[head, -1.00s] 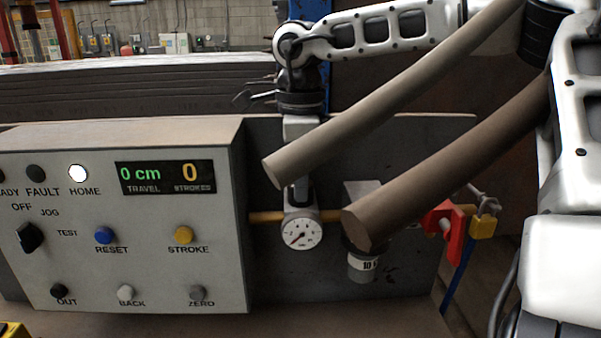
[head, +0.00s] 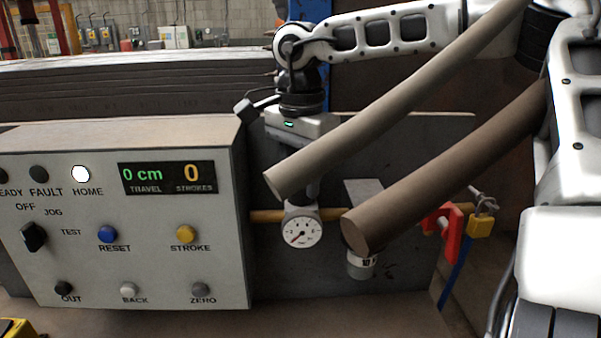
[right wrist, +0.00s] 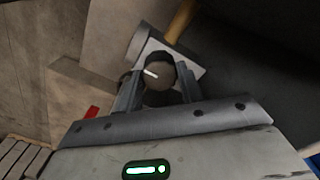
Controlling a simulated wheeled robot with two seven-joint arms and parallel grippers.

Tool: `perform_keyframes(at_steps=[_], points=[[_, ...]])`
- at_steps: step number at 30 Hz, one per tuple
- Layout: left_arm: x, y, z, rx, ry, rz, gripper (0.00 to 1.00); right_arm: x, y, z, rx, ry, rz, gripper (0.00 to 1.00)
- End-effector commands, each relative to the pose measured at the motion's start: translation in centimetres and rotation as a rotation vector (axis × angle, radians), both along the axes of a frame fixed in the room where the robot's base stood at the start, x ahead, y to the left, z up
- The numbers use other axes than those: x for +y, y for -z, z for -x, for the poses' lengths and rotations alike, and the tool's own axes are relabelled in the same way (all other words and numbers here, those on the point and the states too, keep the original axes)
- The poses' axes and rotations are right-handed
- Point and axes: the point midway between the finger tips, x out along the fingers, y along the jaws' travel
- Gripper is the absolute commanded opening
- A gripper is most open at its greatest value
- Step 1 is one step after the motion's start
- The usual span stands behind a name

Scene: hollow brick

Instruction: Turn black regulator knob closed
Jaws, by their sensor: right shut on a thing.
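The black regulator knob (right wrist: 158,76), round with a white line on its top, sits between the two fingers of my right gripper (right wrist: 157,86) in the right wrist view. The fingers are shut on its sides. In the head view my right gripper (head: 312,188) points down above the round white gauge (head: 302,231), and the knob is hidden behind a beige bar and the fingers. The gauge's red needle points to the lower left. My left gripper is not in view.
A beige bar (head: 375,115) and a brown bar (head: 440,175) slant across the front of the gripper area. A grey control panel (head: 120,280) stands left. A red valve handle (head: 440,225) with a yellow padlock (head: 481,226) is at right.

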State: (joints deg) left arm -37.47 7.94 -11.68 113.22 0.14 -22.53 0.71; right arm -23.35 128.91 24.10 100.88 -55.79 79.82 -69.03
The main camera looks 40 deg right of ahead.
Motion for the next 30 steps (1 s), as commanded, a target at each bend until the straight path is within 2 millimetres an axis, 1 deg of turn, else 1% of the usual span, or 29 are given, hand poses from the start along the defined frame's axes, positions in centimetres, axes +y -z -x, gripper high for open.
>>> perform_keyframes(at_steps=[1, 7, 19, 20, 21, 22, 30], points=[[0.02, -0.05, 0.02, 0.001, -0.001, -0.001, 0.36, -0.04, -0.27, -0.15, -0.008, -0.012, 0.001, 0.14], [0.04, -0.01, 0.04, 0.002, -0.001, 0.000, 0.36, -0.03, -0.26, -0.16, -0.009, -0.045, 0.000, 0.14], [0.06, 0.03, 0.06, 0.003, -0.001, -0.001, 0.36, -0.03, -0.26, -0.16, -0.009, -0.051, 0.001, 0.14], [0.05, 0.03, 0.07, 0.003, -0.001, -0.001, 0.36, -0.03, -0.26, -0.16, -0.009, -0.051, 0.001, 0.42], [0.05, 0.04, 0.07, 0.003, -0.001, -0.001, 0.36, -0.02, -0.26, -0.16, -0.009, -0.051, 0.001, 0.54], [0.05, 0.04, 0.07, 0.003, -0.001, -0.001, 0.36, -0.01, -0.25, -0.15, -0.008, -0.051, 0.002, 0.59], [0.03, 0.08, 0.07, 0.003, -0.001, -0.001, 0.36, -0.01, -0.14, -0.07, -0.003, -0.050, 0.001, 0.59]])
